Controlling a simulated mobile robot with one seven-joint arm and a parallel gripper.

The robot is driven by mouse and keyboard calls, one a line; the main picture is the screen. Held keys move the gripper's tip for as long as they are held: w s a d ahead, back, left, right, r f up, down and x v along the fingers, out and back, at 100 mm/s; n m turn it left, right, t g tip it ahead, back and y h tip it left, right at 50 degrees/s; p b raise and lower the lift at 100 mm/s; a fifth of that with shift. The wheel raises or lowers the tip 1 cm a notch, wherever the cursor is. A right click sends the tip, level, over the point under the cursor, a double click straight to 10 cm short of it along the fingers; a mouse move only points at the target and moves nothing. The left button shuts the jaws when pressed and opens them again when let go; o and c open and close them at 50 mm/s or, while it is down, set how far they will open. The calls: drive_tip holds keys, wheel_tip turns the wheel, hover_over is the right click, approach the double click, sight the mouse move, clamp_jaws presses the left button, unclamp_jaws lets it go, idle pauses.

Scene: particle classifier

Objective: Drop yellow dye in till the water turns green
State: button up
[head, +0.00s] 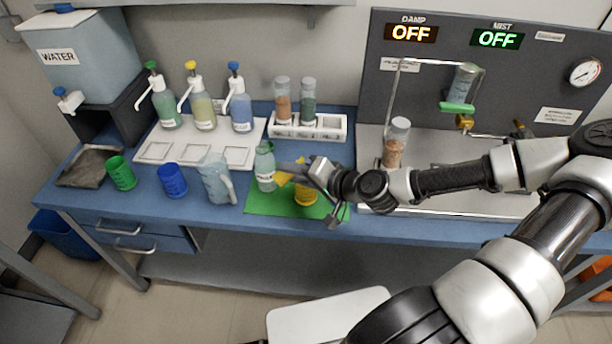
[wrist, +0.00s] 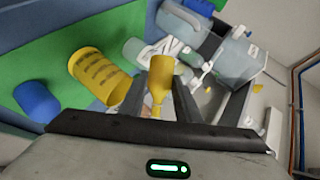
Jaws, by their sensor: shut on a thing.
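My gripper (head: 306,172) is shut on a small yellow dropper-like piece (wrist: 160,76), which sits between the fingers in the wrist view. In the head view its yellow part (head: 285,178) is held above the green mat (head: 262,207). A yellow cup (head: 305,195) with dark lettering stands under the gripper and shows larger in the wrist view (wrist: 104,80). The liquid inside the bottle cannot be made out.
A blue container (wrist: 38,101) shows near the yellow cup. A clear jug (head: 216,180), blue cup (head: 173,180) and green cup (head: 121,173) stand leftward. Pump bottles (head: 202,105) stand on a white tray. A rack (head: 325,130) of tubes and a water tank (head: 92,55) stand behind.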

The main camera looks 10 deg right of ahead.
drive_tip(key=shift+f, duration=0.15)
idle(0.5)
drive_tip(key=shift+a+r+m+y+b, duration=0.1)
drive_tip(key=shift+r+m+y+b, duration=0.3)
drive_tip(key=shift+m+y+b, duration=0.25)
idle(1.9)
drive_tip(key=shift+f+m+y+b, duration=0.45)
drive_tip(key=shift+m+b, duration=0.1)
drive_tip(key=shift+b, duration=0.3)
idle(1.6)
drive_tip(key=shift+r, duration=0.1)
idle(0.5)
